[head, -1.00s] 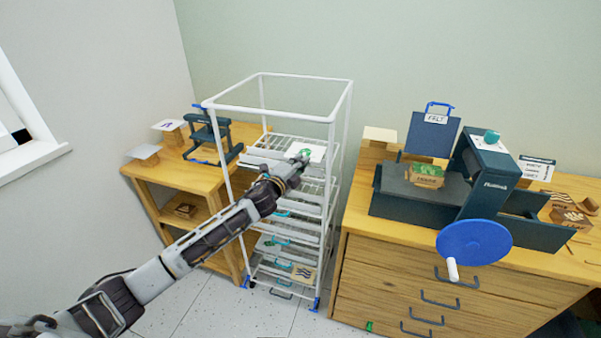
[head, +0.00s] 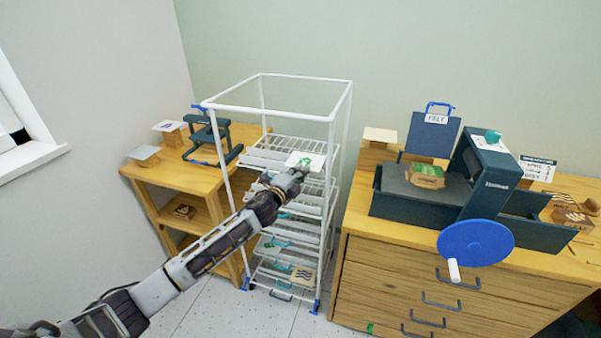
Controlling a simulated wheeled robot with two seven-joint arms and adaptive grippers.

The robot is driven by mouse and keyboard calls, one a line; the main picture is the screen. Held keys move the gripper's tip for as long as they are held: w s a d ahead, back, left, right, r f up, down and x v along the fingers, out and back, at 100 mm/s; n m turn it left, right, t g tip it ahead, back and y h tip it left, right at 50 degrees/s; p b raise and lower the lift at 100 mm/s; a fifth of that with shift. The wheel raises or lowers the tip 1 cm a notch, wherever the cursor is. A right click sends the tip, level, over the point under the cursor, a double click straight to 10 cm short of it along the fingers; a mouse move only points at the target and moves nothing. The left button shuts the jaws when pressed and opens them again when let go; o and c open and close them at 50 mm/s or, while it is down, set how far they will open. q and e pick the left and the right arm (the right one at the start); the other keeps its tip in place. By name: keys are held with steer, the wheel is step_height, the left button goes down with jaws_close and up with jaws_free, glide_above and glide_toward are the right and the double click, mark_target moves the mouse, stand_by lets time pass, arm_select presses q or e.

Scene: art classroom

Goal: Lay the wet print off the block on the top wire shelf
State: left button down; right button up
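The print, a small white sheet with a green mark (head: 304,159), is at the right front part of the top wire shelf (head: 268,151) of the white rack. I cannot tell whether it lies on the wires or is just above them. My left gripper (head: 302,171) is at the sheet's near edge. Its fingers are too small and dark to show whether they are open or shut on the sheet. The block (head: 426,182) with a green-inked top sits on the bed of the dark press at the right. My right gripper is out of view.
The white rack frame (head: 335,119) has posts and a top rim around the shelf. Lower shelves hold other prints (head: 302,275). The press has a blue wheel (head: 474,246). A wooden side table (head: 170,172) stands at the left. The space above the top shelf is open.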

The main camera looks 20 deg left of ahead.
arm_select(q)
steer(key=shift+f, duration=0.1)
steer(key=c, duration=1.6)
jaws_free()
steer(key=shift+c, duration=0.2)
steer(key=v, duration=1.2)
